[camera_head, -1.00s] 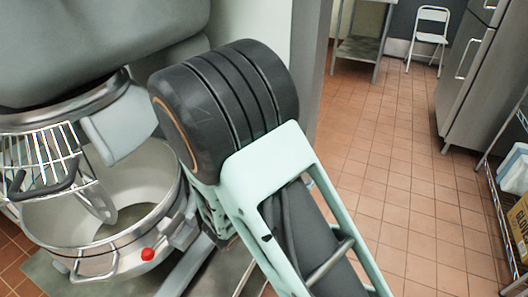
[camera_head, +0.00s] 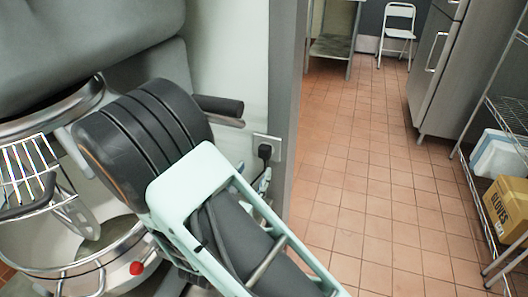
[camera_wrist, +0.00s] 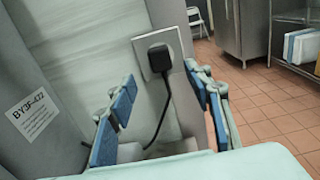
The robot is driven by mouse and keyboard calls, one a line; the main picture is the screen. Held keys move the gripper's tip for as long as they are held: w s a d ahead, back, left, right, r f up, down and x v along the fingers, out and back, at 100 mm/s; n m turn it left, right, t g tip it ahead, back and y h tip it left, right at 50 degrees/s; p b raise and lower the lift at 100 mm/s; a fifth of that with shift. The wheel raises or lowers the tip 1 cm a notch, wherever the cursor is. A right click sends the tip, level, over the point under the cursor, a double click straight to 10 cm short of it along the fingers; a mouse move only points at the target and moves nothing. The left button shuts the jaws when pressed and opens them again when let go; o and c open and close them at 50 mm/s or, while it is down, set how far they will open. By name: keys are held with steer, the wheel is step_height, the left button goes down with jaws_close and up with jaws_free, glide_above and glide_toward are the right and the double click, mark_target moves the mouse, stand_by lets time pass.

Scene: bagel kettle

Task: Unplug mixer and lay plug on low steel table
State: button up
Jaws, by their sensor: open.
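The black plug (camera_head: 265,152) sits in a wall outlet (camera_head: 275,142) on the pale wall right of the mixer. In the wrist view the plug (camera_wrist: 158,58) is in its plate (camera_wrist: 178,46), and its black cord (camera_wrist: 162,125) hangs down. My gripper (camera_wrist: 161,92) is open, with one blue-padded finger on each side of the cord in the picture; no contact with the plug shows. In the head view my arm hides most of the gripper. The grey mixer (camera_head: 90,45) with its steel bowl (camera_head: 85,265) stands at left. A steel table (camera_head: 333,47) stands at the back.
A folding chair (camera_head: 397,33) and a steel fridge (camera_head: 437,70) stand farther back. A wire shelf (camera_head: 510,112) with a blue-white box (camera_head: 497,155) and a glove carton (camera_head: 508,205) is at right. The tiled floor (camera_head: 370,170) between is clear.

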mark_target(263, 155)
steer(key=shift+x, duration=4.1)
jaws_close()
steer(key=shift+s, duration=0.1)
steer(key=shift+v, duration=2.9)
